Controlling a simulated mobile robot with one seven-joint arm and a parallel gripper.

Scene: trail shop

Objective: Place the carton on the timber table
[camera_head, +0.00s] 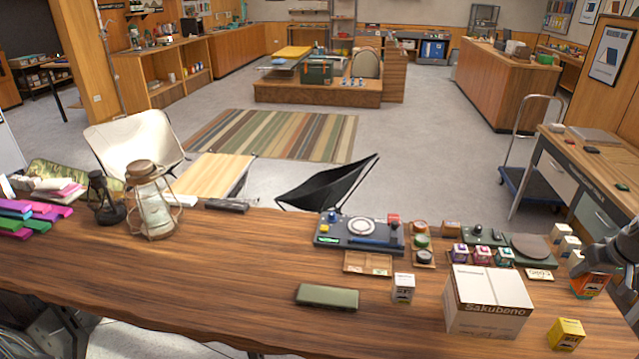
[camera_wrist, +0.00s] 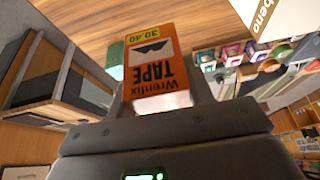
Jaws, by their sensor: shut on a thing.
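My gripper (camera_head: 590,270) is at the right edge of the head view, over the right end of the long wooden counter. It is shut on a small orange carton (camera_head: 588,287) labelled "Wrenfix TAPE". In the wrist view the carton (camera_wrist: 158,68) sits between the fingers of my gripper (camera_wrist: 160,88). I cannot tell whether the carton touches the counter. A low table with a light timber top (camera_head: 213,174) stands on the floor beyond the counter, left of centre. Its near part is hidden by the counter.
The wooden counter (camera_head: 230,275) holds a large white "sakubeno" box (camera_head: 488,303), a yellow box (camera_head: 566,333), a small white box (camera_head: 403,288), a green case (camera_head: 327,296) and a lantern (camera_head: 152,205). A pale chair (camera_head: 135,140) and a black chair (camera_head: 330,185) flank the low table.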

